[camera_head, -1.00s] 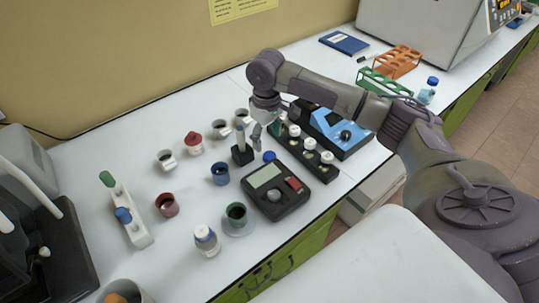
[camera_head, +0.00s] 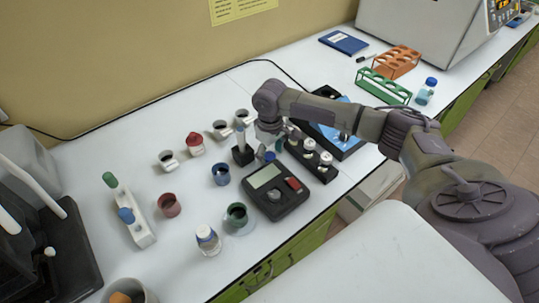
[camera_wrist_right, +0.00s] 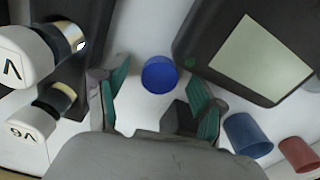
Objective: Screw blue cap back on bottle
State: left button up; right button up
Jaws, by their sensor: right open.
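A small blue cap (camera_head: 269,157) lies on the white bench, close to the black device; the right wrist view also shows it (camera_wrist_right: 160,75). My right gripper (camera_wrist_right: 158,100) is open, with the cap between and just beyond its fingertips, not gripped. In the head view my right gripper (camera_head: 266,143) is just above the cap and partly hides it. An open blue container (camera_head: 221,175) stands to the left of the cap. A bottle with white and blue on it (camera_head: 208,240) stands near the front edge. I cannot tell which bottle the cap belongs to. My left gripper is not in view.
The black device with a screen (camera_head: 275,192) is right beside the cap. A black rack with several white-capped vials (camera_head: 310,156) stands to the right. A small black holder (camera_head: 242,153) is just left of my gripper. Several open cups stand further left.

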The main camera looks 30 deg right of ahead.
aim_at(270, 156)
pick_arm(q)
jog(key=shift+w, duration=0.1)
pick_arm(e)
jog(key=c, duration=0.9)
jog(key=shift+r, duration=0.1)
jog(key=shift+r, duration=0.55)
notch_tip(270, 156, up, 2)
jog(key=shift+r+b, duration=0.25)
jog(key=shift+b, duration=0.3)
pick_arm(q)
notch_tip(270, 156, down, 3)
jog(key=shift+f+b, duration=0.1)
jog(key=shift+b, duration=0.9)
pick_arm(e)
jog(key=s+d+r, duration=0.7)
jog(key=d, duration=0.1)
jog(key=shift+s+d+r, duration=0.15)
jog(key=shift+s+d, duration=0.2)
jog(key=shift+s, duration=0.05)
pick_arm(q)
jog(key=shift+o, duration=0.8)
